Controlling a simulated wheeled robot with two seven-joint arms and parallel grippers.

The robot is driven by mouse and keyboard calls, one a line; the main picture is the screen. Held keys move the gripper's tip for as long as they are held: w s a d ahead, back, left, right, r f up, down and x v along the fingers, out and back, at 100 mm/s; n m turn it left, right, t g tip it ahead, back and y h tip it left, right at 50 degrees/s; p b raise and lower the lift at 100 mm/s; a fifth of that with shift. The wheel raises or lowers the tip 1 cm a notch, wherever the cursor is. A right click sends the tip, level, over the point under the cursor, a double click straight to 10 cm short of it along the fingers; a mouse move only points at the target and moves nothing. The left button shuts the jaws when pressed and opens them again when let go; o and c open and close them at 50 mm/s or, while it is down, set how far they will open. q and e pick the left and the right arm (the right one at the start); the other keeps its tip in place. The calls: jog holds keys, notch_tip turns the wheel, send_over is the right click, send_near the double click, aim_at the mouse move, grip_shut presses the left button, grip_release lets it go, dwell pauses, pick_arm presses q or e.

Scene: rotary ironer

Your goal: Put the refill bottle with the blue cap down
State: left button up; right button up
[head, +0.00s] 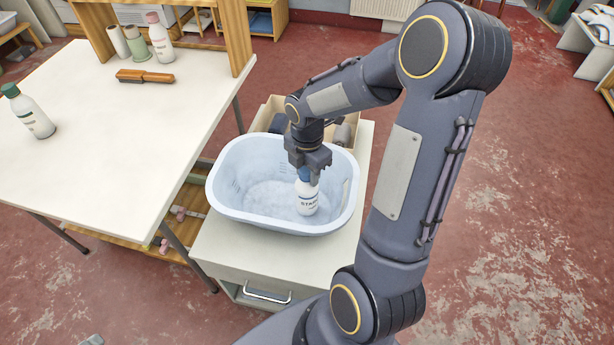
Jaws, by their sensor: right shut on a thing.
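The refill bottle with the blue cap (307,196) is white with dark lettering and is upright inside a pale blue laundry basket (228,205). My right gripper (306,172) is above it, pointing down, and shut on the bottle at its blue cap. The gripper hides part of the cap. I cannot tell whether the bottle's base touches the basket floor. My left gripper is out of view.
The basket stands on a pale cabinet (225,257) with an open box (345,138) behind it. The white table (90,150) at left holds a green-capped bottle (30,112), a brush (145,76) and a pink-capped bottle (160,42). Its middle is clear.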

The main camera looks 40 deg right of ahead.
jog(key=shift+f, duration=0.7)
jog(key=shift+f, duration=0.15)
jog(key=o, duration=1.3)
jog(key=shift+c, duration=0.2)
